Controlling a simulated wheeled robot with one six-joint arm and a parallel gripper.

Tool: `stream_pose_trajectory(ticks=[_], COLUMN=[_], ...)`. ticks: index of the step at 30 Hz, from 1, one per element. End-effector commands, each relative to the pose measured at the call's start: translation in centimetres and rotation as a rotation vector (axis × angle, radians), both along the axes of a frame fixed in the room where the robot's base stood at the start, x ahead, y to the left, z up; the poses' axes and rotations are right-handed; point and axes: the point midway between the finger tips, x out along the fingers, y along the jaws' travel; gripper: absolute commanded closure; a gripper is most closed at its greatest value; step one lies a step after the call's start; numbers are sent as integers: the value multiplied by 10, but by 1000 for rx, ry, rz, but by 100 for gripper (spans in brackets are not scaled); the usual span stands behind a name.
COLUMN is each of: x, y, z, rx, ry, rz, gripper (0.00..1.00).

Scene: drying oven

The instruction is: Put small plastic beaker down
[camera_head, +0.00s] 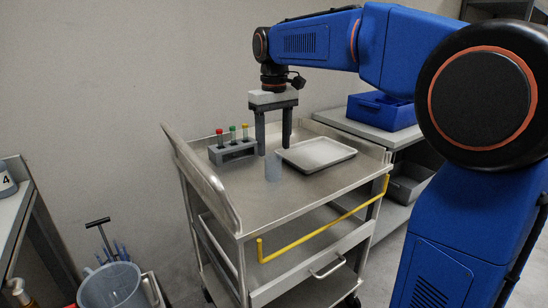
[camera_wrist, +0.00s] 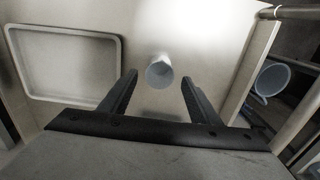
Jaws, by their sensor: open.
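The small plastic beaker (camera_head: 273,168) is pale grey-blue and stands upright on the metal cart top (camera_head: 290,199), in front of the tube rack and left of the white tray. In the wrist view the beaker (camera_wrist: 159,71) shows just beyond the fingertips, in line with the gap between them. My gripper (camera_head: 273,147) is open, with its fingers pointing down over the cart. In the wrist view my gripper (camera_wrist: 159,80) has its fingers spread wide, with nothing between them. The fingers look apart from the beaker.
A white tray (camera_head: 318,154) lies to the right of the beaker. A grey rack (camera_head: 233,151) with several capped tubes stands behind left. A yellow rail (camera_head: 320,228) runs along the cart front. A blue bin (camera_head: 381,111) sits on the shelf beyond. The front cart top is clear.

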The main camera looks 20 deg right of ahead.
Motion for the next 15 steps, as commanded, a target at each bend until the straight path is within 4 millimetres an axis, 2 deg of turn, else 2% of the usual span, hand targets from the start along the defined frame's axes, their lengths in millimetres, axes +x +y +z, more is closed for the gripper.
stream_pose_trajectory(ticks=[6, 9, 15], x=[1, 0, 0], y=[0, 0, 0], z=[35, 45, 52], rx=[0, 0, 0], ry=[-1, -1, 0], rz=[0, 0, 0], gripper=[43, 43, 43])
